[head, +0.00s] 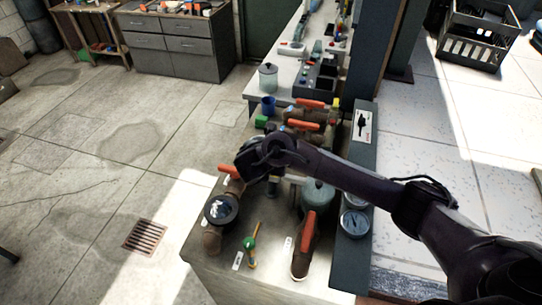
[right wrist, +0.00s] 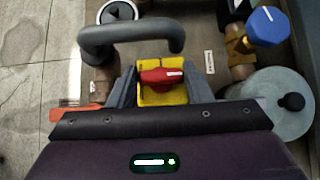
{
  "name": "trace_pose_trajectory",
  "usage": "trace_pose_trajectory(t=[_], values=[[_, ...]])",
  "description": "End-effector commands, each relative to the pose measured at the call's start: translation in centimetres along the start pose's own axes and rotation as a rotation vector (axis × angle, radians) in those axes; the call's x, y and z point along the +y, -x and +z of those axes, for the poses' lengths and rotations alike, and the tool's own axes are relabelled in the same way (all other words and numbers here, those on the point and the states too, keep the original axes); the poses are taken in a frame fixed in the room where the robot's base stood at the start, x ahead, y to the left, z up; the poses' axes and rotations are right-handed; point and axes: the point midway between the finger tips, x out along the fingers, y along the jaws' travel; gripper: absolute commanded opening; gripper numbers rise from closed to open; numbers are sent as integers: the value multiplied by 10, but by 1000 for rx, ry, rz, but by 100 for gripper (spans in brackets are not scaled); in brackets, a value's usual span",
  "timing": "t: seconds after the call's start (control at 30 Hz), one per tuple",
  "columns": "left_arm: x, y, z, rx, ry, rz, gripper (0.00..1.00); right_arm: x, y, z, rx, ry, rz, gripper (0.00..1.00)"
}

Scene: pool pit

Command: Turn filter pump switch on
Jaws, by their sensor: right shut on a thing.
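The filter pump switch is a red rotary knob (right wrist: 163,77) with a white mark, on a yellow plate (right wrist: 178,96), in the right wrist view. The white mark lies roughly level, toward the right. My right gripper (right wrist: 162,88) has one finger on each side of the switch and is shut on it; the exact contact is hard to see. In the head view my right arm reaches in from the right over the pipework, and its wrist (head: 268,155) hides the switch. My left gripper is not in view.
A grey curved handle (right wrist: 132,35) stands just beyond the switch. A blue-capped valve (right wrist: 267,25) and a grey round vessel (right wrist: 280,105) are to its right. In the head view, orange-handled valves (head: 305,232) and gauges (head: 354,222) crowd around my arm. The floor at left is open.

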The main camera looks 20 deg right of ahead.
Motion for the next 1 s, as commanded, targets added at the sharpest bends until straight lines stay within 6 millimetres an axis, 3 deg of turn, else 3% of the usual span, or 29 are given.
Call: trace_pose_trajectory(t=[0.53,0.57,0.7,1.0], values=[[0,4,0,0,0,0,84,0,0,2,-3,-23,-18,23],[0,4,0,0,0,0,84,0,0,2,-3,-23,-18,47],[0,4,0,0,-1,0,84,0,0,2,-2,-22,-18,65],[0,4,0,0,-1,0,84,0,1,0,0,-19,-17,67]])
